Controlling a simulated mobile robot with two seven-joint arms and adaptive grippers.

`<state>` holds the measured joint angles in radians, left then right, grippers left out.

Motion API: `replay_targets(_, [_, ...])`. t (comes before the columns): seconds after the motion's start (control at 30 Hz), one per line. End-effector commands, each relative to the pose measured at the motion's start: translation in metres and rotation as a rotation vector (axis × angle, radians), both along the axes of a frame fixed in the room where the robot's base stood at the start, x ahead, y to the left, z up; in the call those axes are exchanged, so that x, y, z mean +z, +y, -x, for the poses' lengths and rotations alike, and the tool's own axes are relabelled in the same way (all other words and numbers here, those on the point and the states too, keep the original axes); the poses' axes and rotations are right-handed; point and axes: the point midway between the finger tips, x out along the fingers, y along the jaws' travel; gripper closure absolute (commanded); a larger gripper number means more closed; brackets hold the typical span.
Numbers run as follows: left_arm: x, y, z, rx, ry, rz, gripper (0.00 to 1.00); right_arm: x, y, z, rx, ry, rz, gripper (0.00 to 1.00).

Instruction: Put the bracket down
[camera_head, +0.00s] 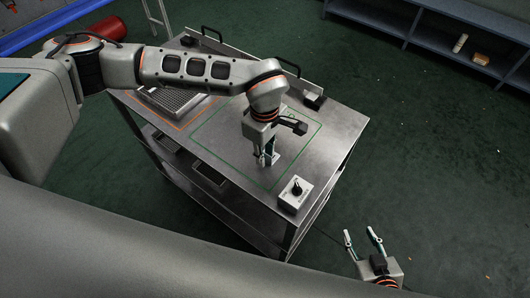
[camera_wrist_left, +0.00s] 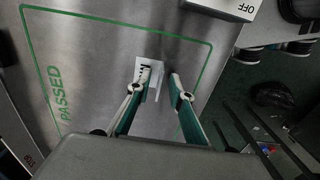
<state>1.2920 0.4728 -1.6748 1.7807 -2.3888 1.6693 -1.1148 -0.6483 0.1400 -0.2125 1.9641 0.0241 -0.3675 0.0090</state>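The bracket (camera_wrist_left: 154,67) is a small pale metal piece with dark marks in the left wrist view. It is inside the green outline marked PASSED (camera_wrist_left: 62,92) on the metal table top (camera_head: 325,128), close by the left fingertip; whether it touches the table or that finger is hard to tell. My left gripper (camera_head: 267,160) points down over this green-outlined area. Its fingers (camera_wrist_left: 160,74) stand apart with a gap between the tips, and partly cover the bracket. In the head view the gripper mostly hides the bracket. My right gripper (camera_head: 361,237) is open and empty, beyond the table's near right corner.
A switch box (camera_head: 296,193) stands at the table's right corner, near my left gripper. A grid tray (camera_head: 172,101) lies in the orange-outlined area to the left. A blue shelf (camera_head: 440,45) with small items stands at the back. Green floor surrounds the table.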

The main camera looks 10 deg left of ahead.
Motion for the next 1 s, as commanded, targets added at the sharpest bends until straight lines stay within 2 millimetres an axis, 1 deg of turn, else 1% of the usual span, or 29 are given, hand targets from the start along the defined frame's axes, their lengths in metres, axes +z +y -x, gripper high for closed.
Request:
replay_targets(0.17, [0.027,0.0,-0.001,-0.002,-0.006,0.0,0.79,0.0,0.0,0.0,0.0,-0.001,0.0,0.6])
replay_targets(0.4, [0.077,0.0,-0.001,-0.001,-0.006,0.0,0.79,-0.004,0.0,0.001,0.001,0.002,0.0,0.6])
replay_targets(0.5, [0.094,0.0,-0.001,-0.001,-0.005,0.001,0.79,-0.006,0.0,0.001,0.0,0.004,0.001,0.6])
replay_targets(0.6, [0.107,0.001,0.0,0.0,-0.003,0.0,0.79,-0.007,0.0,0.002,0.0,0.006,0.001,0.6])
replay_targets(0.77, [0.118,0.001,0.0,0.001,-0.002,0.0,0.79,-0.008,0.0,0.002,0.001,0.008,0.001,0.6])
replay_targets(1.0, [0.119,0.001,0.001,0.0,-0.001,0.0,0.79,-0.008,0.0,0.002,0.0,0.007,0.0,0.6])
